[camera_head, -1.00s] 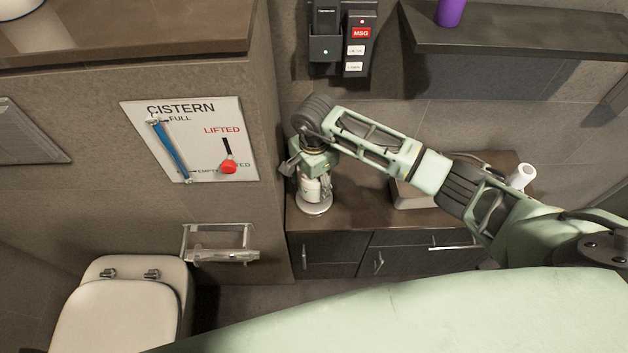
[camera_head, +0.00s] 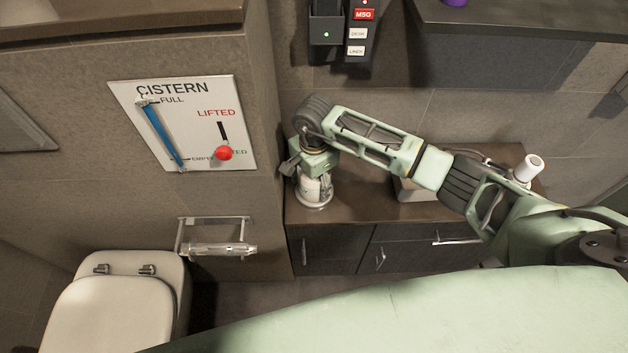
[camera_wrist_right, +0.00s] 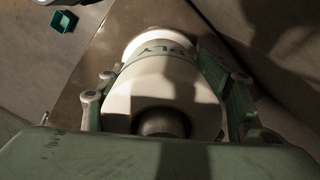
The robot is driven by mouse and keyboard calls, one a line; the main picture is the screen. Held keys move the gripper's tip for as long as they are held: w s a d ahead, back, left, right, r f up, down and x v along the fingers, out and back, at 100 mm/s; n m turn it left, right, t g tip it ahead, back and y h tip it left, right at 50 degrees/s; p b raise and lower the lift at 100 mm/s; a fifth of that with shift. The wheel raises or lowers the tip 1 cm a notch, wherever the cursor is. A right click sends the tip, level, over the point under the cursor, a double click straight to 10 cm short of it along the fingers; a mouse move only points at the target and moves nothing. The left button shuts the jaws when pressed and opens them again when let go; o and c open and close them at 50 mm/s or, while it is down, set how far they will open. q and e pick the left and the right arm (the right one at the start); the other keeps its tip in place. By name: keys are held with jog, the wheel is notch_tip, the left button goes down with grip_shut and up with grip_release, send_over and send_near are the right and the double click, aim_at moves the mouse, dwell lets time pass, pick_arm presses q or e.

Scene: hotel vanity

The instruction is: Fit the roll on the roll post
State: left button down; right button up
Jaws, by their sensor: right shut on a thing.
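My right gripper (camera_head: 314,186) points straight down over the left end of the brown counter and is shut on the white roll (camera_head: 316,190). In the right wrist view the roll (camera_wrist_right: 160,92) sits between both fingers, its green-lettered band partly showing. A grey round end shows inside its dark core; I cannot tell for sure whether this is the post. A pale round base (camera_head: 313,204) stands on the counter just below the roll. The post itself is hidden by roll and gripper, and I cannot see how far the roll is down. My left gripper is not in view.
A white cylinder (camera_head: 529,168) stands behind my right arm on the counter (camera_head: 370,212). A side wall with a cistern sign (camera_head: 190,125) rises close left of the gripper. A dark shelf (camera_head: 520,45) is overhead at right.

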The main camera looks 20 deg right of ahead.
jog(key=o, duration=1.3)
jog(key=shift+c, duration=0.2)
notch_tip(320, 180, up, 12)
jog(key=shift+r, duration=0.1)
dwell(0.4)
